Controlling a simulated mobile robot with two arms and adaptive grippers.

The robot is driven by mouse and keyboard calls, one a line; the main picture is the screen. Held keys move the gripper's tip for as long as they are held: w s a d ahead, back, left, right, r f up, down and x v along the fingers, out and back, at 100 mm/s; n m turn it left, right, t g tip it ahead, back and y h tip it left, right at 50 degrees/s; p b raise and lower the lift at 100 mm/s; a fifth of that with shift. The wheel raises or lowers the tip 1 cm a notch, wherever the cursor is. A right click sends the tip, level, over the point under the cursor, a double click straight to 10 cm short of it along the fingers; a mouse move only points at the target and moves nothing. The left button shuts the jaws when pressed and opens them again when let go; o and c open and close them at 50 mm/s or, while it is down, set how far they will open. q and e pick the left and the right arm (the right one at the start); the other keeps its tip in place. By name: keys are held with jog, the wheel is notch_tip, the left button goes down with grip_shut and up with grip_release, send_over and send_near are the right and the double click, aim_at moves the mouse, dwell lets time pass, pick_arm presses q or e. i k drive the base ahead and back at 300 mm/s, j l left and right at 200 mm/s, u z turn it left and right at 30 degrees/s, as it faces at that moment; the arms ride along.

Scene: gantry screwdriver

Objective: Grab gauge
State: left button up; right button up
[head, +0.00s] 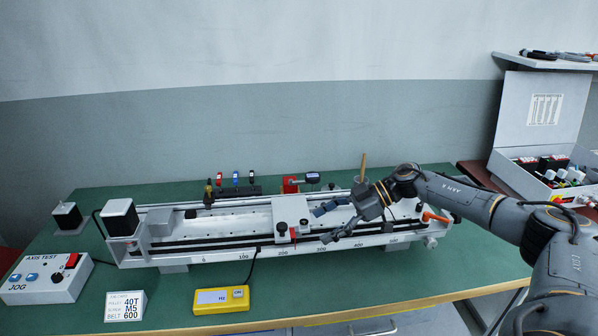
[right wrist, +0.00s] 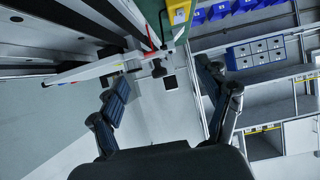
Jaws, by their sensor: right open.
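A yellow handheld meter marked Hz (head: 221,299) lies flat on the green table in front of the rail. A yellow body at the top edge of the right wrist view (right wrist: 179,11) looks like the same meter. A small dark-headed tool (head: 313,178) stands behind the rail beside a red block; I cannot tell whether it is a gauge. My right gripper (head: 323,225) is open and empty, over the rail right of the carriage, apart from the meter. Its spread fingers show in the right wrist view (right wrist: 162,78). My left gripper is not in view.
The long linear axis (head: 170,258) with its carriage (head: 290,212) fills the table's middle. A jog box (head: 45,277) and a label card (head: 125,306) stand at the front left. An open case of parts (head: 540,130) stands at the right. The front right of the table is clear.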

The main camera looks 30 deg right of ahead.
aim_at(290, 184)
jog(key=i+l, duration=0.25)
jog(key=l, duration=0.15)
jog(key=i+l, duration=0.25)
jog(key=l, duration=0.2)
jog(key=i+l, duration=0.25)
jog(key=l, duration=0.15)
